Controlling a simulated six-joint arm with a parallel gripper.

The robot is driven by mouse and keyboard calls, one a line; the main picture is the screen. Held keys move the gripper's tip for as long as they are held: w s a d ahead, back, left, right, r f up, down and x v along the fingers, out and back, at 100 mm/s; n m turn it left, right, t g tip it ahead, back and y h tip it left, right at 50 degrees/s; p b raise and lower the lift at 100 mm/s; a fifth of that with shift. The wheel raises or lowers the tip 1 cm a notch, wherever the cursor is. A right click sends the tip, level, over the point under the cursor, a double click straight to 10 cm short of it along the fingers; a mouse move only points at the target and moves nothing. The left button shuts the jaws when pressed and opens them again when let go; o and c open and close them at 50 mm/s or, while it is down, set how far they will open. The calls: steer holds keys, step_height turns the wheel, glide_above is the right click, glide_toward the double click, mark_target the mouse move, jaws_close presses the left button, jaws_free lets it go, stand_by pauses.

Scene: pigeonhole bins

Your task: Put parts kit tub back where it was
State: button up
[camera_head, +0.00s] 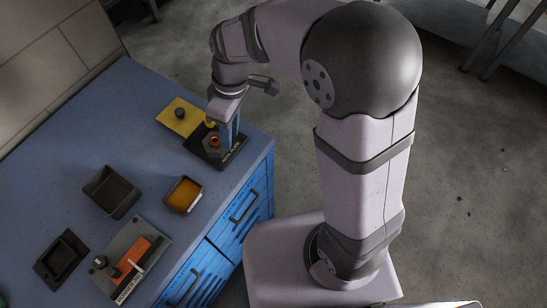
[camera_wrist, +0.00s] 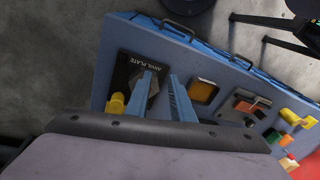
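My gripper (camera_wrist: 163,95) is open, with its two blue fingers apart and nothing visible between them. In the head view, my gripper (camera_head: 228,135) points down above the black plate marked anvil plate (camera_head: 234,156). The plate also shows in the wrist view (camera_wrist: 128,72), partly behind a finger. A small open tub with an amber inside (camera_head: 184,195) stands on the blue bench, apart from my gripper; it also shows in the wrist view (camera_wrist: 203,92). A deeper dark open bin (camera_head: 111,192) stands to its left. No label shows which is the parts kit tub.
A yellow plate with a black knob (camera_head: 180,115) lies behind the anvil plate. A grey fixture with an orange block (camera_head: 133,262) and a shallow dark tray (camera_head: 61,259) are toward the front left. The blue bench top (camera_head: 60,160) is clear at the back left.

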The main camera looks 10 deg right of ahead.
steer(key=s+d+f+m, duration=0.1)
steer(key=s+d+m, duration=0.4)
steer(key=d, duration=0.3)
steer(key=s+d+f+m+h, duration=0.1)
steer(key=s+d+f+m, duration=0.1)
steer(key=s+d+m, duration=0.3)
steer(key=d+m, duration=0.1)
steer(key=d, duration=0.2)
steer(key=shift+s+d+f+m+t+h, duration=0.2)
steer(key=shift+m+t+h, duration=0.1)
steer(key=shift+m, duration=0.1)
steer(key=shift+r, duration=0.1)
step_height(320, 180, up, 4)
steer(key=p, duration=0.4)
